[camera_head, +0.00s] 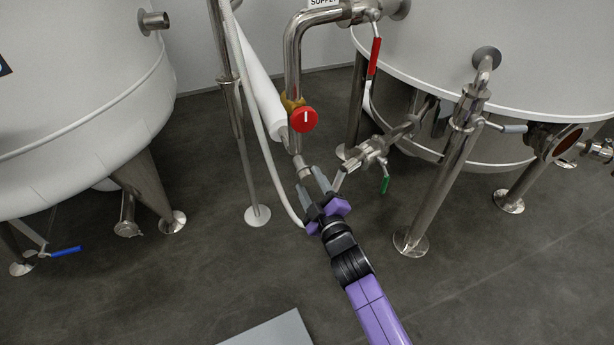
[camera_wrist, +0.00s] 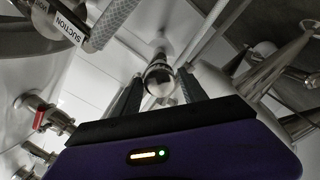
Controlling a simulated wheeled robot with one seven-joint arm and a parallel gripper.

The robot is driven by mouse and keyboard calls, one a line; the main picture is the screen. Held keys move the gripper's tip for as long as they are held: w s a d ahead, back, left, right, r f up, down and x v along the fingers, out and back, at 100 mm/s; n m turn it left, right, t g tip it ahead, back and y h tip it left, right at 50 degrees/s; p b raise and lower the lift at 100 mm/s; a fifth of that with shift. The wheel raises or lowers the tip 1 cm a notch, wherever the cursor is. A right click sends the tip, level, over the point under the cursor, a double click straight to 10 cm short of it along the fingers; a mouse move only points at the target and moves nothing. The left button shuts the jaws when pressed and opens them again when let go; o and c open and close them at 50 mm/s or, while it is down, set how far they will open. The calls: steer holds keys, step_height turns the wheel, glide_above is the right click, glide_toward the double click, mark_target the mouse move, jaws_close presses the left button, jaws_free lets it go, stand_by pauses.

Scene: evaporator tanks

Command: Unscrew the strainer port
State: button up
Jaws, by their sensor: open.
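A shiny steel fitting (camera_head: 302,168) that looks like the strainer port sits at the lower end of the pipe, under a brass valve with a round red knob (camera_head: 303,119). In the wrist view its rounded metal end (camera_wrist: 159,80) shows between the fingers. My gripper (camera_head: 312,185) is open just below the fitting, with its fingers pointing up toward it. In the wrist view the gripper (camera_wrist: 160,90) has one finger on each side of the metal end. I cannot tell whether either finger touches it.
A branch valve with a green handle (camera_head: 385,185) is close on the right. A white hose (camera_head: 259,150) and a thin stand run on the left. Large tanks stand left (camera_head: 80,100) and right (camera_head: 480,60). A steel leg (camera_head: 437,185) stands right of my arm.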

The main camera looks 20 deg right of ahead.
steer(key=m, duration=0.7)
steer(key=shift+a+m+b, duration=0.1)
steer(key=shift+m+b, duration=0.2)
steer(key=m, duration=0.4)
steer(key=shift+r+m+p, duration=0.15)
steer(key=shift+m+p, duration=0.15)
steer(key=shift+p, duration=0.05)
steer(key=m, duration=0.7)
steer(key=shift+m, duration=0.3)
steer(key=m, duration=0.7)
steer(key=shift+m, duration=0.4)
steer(key=m, duration=0.3)
jaws_close()
steer(key=n, duration=0.4)
steer(key=shift+r, duration=0.1)
steer(key=shift+n, duration=0.5)
